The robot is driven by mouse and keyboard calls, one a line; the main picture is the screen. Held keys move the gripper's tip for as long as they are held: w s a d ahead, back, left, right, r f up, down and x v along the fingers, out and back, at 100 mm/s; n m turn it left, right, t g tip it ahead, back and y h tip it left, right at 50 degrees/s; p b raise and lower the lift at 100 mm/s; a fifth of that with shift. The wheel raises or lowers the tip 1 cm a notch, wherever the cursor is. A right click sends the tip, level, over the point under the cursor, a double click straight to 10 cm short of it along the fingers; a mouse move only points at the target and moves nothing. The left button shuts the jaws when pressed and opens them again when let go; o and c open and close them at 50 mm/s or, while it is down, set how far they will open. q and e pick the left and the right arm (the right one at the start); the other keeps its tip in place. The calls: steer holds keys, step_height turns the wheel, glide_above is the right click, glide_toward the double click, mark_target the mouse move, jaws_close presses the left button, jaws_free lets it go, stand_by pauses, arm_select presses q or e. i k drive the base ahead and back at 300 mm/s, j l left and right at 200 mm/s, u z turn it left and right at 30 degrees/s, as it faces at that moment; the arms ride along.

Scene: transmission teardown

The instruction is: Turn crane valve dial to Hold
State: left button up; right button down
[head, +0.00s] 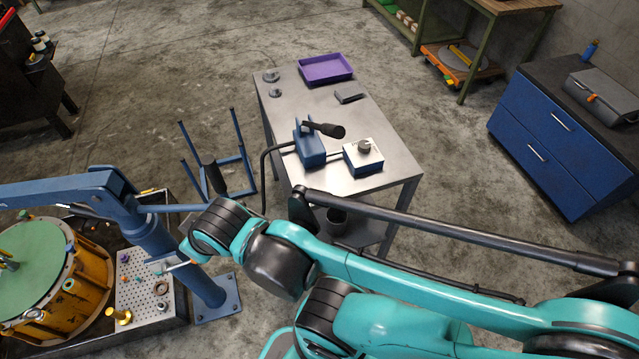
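The crane valve dial (364,145) is a small grey round knob on the white top of a blue box (363,161). The box stands near the front right edge of the steel table. Its lettering is too small to read, so I cannot tell the dial's setting. The blue crane (155,239) stands at the left, its boom reaching to the left edge. My teal arm (400,275) comes in from the right, across the front, and its far joint is near the crane post.
The steel table (385,120) also holds a blue pump box with a black-gripped lever (310,147), a purple tray (326,69) and small metal parts. A blue frame stand (216,170) is left of it. A yellow-orange transmission housing (88,285) is at lower left.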

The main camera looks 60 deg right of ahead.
mark_target(365, 146)
steer(key=l+z, duration=0.1)
steer(key=z, duration=1.55)
steer(key=i+z, duration=0.3)
steer(key=k+l+z, duration=0.1)
steer(key=z, duration=0.2)
steer(key=k+l+z, duration=0.15)
steer(key=z, duration=0.15)
steer(key=k, duration=0.1)
